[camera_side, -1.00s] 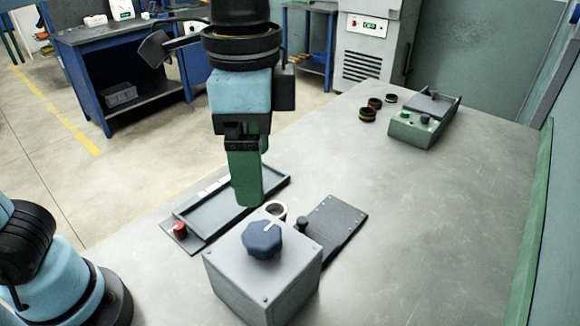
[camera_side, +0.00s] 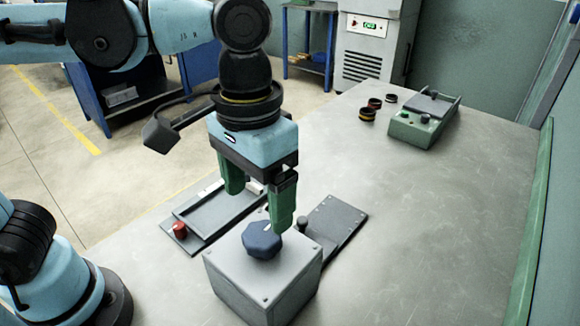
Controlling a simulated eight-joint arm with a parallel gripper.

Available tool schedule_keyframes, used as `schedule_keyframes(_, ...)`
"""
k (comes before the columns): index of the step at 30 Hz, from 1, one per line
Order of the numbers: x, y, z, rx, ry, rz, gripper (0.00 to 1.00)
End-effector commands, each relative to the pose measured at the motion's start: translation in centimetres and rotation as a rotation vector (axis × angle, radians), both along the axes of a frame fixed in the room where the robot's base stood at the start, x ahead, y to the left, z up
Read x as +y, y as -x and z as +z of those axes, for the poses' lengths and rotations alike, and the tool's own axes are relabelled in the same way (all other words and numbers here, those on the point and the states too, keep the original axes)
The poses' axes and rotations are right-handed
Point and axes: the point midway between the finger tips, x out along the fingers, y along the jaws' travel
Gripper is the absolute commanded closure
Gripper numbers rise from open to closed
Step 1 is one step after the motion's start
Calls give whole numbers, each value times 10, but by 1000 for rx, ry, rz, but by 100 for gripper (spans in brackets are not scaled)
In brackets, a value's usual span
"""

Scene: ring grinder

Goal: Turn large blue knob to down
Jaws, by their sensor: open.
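The large blue knob (camera_side: 262,240) sits on top of a grey box (camera_side: 262,282) on the table. A white pointer mark shows in part at its far edge, near the right finger. My gripper (camera_side: 258,208) is open, its two green fingers pointing down and spread to left and right. The fingertips are just above and behind the knob in the picture. The right finger's tip overlaps the area close to the knob's upper right. I cannot tell whether it touches. Nothing is held between the fingers.
Behind the box lie a grey tray with a red button (camera_side: 179,229) and a dark plate with a small black knob (camera_side: 302,223). A green device (camera_side: 420,125) and several dark rings (camera_side: 367,114) stand at the back. The table's right side is clear.

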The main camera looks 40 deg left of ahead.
Motion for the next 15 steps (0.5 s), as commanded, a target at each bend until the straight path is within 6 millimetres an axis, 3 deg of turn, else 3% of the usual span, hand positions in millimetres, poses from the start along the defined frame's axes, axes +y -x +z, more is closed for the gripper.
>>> schedule_keyframes(9, 0, 0, -45, 0, 1, -1, 16)
schedule_keyframes(15, 0, 0, -60, 0, 1, -1, 16)
